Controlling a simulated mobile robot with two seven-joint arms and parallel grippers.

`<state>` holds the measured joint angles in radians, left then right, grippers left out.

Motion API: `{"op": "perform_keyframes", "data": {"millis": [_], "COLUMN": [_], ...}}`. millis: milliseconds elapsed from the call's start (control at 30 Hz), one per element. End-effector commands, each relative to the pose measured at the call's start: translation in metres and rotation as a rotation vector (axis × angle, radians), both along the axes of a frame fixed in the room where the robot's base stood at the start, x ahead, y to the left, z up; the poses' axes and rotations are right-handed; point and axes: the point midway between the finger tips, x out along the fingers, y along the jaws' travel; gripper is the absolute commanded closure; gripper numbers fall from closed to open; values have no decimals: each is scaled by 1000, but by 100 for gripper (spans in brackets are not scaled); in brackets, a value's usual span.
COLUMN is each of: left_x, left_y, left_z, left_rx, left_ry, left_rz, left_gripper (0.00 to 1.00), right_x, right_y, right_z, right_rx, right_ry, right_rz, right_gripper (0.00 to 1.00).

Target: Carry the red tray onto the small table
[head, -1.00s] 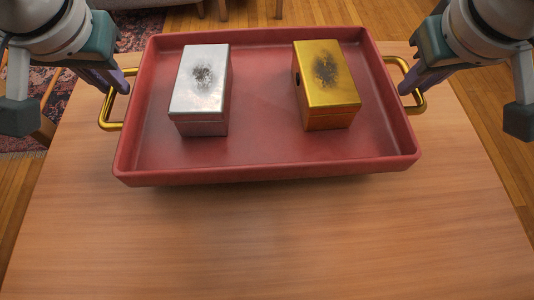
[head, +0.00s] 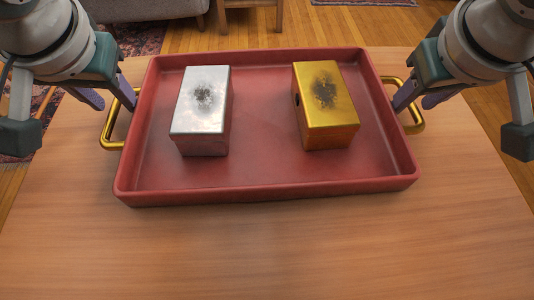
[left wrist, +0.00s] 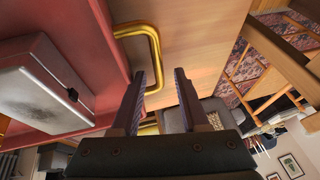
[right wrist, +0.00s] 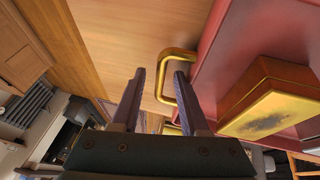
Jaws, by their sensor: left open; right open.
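The red tray (head: 270,185) lies flat on a light wooden table (head: 270,250). It holds a silver box (head: 203,105) on the left and a gold box (head: 325,105) on the right. My left gripper (head: 108,97) is open at the left gold handle (head: 112,130). In the left wrist view the handle (left wrist: 140,30) runs between the spread fingers. My right gripper (head: 419,98) is open at the right gold handle (head: 415,118). In the right wrist view that handle (right wrist: 172,53) also passes between the open fingers. The fingers partly hide both handles in the head view.
The table is bare in front of the tray. A grey sofa (head: 150,8) and a wooden furniture leg (head: 221,15) stand beyond the table. A patterned rug (head: 135,38) lies on the wooden floor at the back left.

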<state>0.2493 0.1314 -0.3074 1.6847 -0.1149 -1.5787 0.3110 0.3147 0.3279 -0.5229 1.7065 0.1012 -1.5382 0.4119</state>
Motion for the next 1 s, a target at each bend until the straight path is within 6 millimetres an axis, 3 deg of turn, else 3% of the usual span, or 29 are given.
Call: {"op": "perform_keyframes", "data": {"millis": [400, 567, 1000], "left_x": [-21, -27, -28], "left_y": [-13, -15, -15], "left_z": [54, 66, 67], "left_rx": [-2, 0, 0], "left_ry": [-4, -2, 0], "left_rz": [-2, 0, 0], "left_gripper": [56, 56, 56], "right_x": [0, -1, -25], "right_y": [0, 1, 11], "right_z": [0, 2, 59], "right_rx": [0, 1, 2], "right_ry": [0, -1, -4], "right_rz": [0, 1, 2], "right_gripper": [56, 56, 56]}}
